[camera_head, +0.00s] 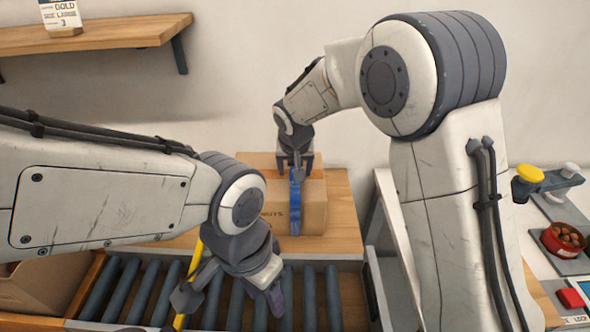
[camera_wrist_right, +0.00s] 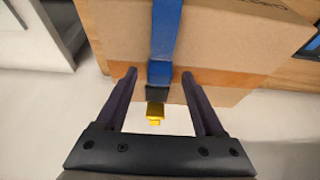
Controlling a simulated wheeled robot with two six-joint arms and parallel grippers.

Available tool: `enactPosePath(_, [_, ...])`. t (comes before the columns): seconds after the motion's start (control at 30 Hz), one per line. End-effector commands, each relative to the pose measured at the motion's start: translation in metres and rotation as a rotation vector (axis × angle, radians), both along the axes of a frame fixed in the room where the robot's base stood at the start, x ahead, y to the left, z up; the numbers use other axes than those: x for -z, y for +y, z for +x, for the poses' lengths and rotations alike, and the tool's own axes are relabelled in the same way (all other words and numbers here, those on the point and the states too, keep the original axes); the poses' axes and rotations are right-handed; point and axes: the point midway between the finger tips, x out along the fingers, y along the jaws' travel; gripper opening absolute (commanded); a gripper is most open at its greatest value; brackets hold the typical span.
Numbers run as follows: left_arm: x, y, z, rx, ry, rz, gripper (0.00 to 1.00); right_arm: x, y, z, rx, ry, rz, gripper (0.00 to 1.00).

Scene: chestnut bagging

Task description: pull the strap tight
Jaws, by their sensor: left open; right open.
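A brown cardboard box (camera_head: 314,208) sits on the wooden table, with a blue strap (camera_head: 295,206) running over it. In the right wrist view the strap (camera_wrist_right: 165,40) lies against the box (camera_wrist_right: 225,45) and ends in a dark piece with a yellow tip (camera_wrist_right: 155,112). My right gripper (camera_head: 295,168) is at the box's top, its jaws on either side of the strap. In the wrist view its open fingers (camera_wrist_right: 158,85) stand apart, with gaps to the strap on both sides. My left gripper (camera_head: 230,303) is open and empty over the rollers, in front of the box.
A roller conveyor (camera_head: 145,293) runs along the front of the wooden table (camera_head: 342,215). An open carton (camera_head: 45,285) stands at lower left. A wall shelf (camera_head: 105,35) holds a sign. At right, a white counter carries a red bowl of chestnuts (camera_head: 563,240) and a yellow-topped item (camera_head: 529,174).

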Motion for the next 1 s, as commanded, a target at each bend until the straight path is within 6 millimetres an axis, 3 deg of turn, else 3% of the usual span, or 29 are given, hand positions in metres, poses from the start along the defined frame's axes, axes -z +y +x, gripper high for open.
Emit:
enactPosePath(0.13, [-0.0015, 0.0001, -0.0001, 0.0, 0.0, 0.0, 0.5, 0.0103, -0.0002, 0.0042, 0.0, 0.001, 0.0, 0.7])
enactPosePath(0.43, [-0.0013, 0.0, -0.0001, 0.0, 0.0, 0.0, 0.5, 0.0122, 0.0001, 0.005, -0.001, -0.001, 0.001, 0.7])
enactPosePath(0.6, [-0.0013, 0.0, -0.0001, 0.0, 0.0, 0.0, 0.5, 0.0121, 0.0001, 0.0049, -0.001, 0.0, 0.001, 0.05])
enactPosePath(0.63, [-0.0013, 0.0, -0.0001, 0.0, 0.0, 0.0, 0.5, 0.0121, 0.0001, 0.0048, -0.001, 0.0, 0.001, 0.0])
enactPosePath(1.0, [-0.0013, 0.0, -0.0001, 0.0, 0.0, 0.0, 0.5, 0.0118, 0.0003, 0.0047, -0.001, 0.0, 0.001, 0.0])
